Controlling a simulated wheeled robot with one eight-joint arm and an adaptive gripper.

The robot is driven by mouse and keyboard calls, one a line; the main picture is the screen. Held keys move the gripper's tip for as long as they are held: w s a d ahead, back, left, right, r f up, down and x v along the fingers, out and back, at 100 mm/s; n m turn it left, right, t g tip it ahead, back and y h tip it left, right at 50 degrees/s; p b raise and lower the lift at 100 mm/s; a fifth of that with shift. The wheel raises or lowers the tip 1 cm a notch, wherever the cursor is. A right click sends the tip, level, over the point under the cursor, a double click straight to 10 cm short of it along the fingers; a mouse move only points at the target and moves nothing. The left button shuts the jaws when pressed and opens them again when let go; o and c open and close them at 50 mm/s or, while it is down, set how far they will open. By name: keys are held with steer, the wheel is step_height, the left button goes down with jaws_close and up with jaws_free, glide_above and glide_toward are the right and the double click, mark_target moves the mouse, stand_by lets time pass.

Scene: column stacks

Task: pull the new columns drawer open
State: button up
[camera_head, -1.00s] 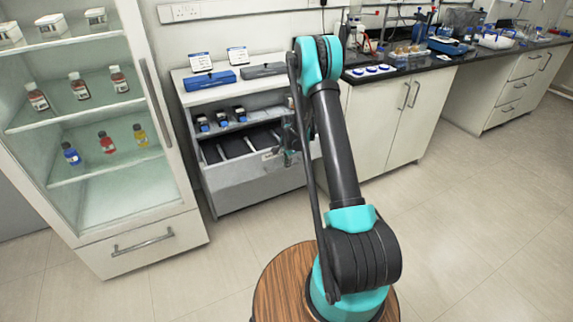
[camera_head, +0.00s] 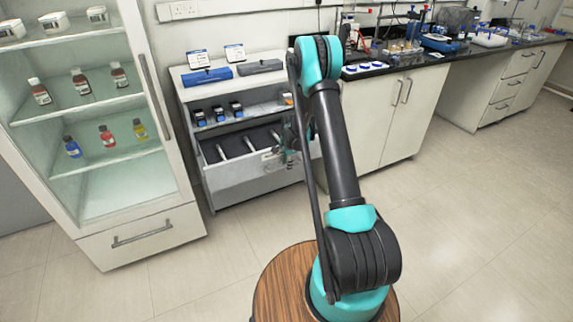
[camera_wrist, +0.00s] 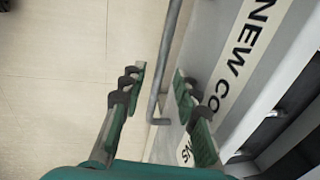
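The new columns drawer (camera_head: 240,182) stands pulled out of the white cabinet, with several pale columns lying in its dark interior. In the wrist view its front carries a label strip (camera_wrist: 235,70) reading "NEW CO…NS", partly hidden by a finger. The grey bar handle (camera_wrist: 166,62) runs between the two fingers of my gripper (camera_wrist: 159,82). The fingers are apart, with visible gaps on both sides of the bar. In the head view my gripper (camera_head: 288,152) is at the right part of the drawer front, partly hidden by my arm.
Above the drawer, a shelf (camera_head: 262,109) holds small dark-and-blue items. Blue and grey cases lie on the cabinet top (camera_head: 190,72). A glass-fronted cabinet (camera_head: 150,228) stands to the left, and a bench (camera_head: 370,125) to the right. The floor (camera_head: 470,225) in front is clear.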

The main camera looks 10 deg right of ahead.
steer(key=shift+r, duration=0.1)
step_height(320, 180, up, 12)
steer(key=s, duration=0.2)
steer(key=shift+d+f, duration=0.2)
steer(key=shift+d, duration=0.15)
steer(key=shift+s, duration=0.15)
steer(key=s+d+r+n+t, duration=0.1)
steer(key=s+r+n, duration=0.4)
steer(key=s, duration=0.5)
steer(key=s+d+r+n, duration=0.1)
steer(key=s+r+n, duration=0.1)
steer(key=s+r, duration=0.65)
steer(key=s+f+n, duration=0.1)
steer(key=s+n, duration=0.2)
steer(key=s, duration=0.7)
steer(key=s+f+n+t, duration=0.1)
steer(key=s+n, duration=0.3)
steer(key=s, duration=0.6)
steer(key=shift+s+d+f+h, duration=0.3)
steer(key=shift+f, duration=0.25)
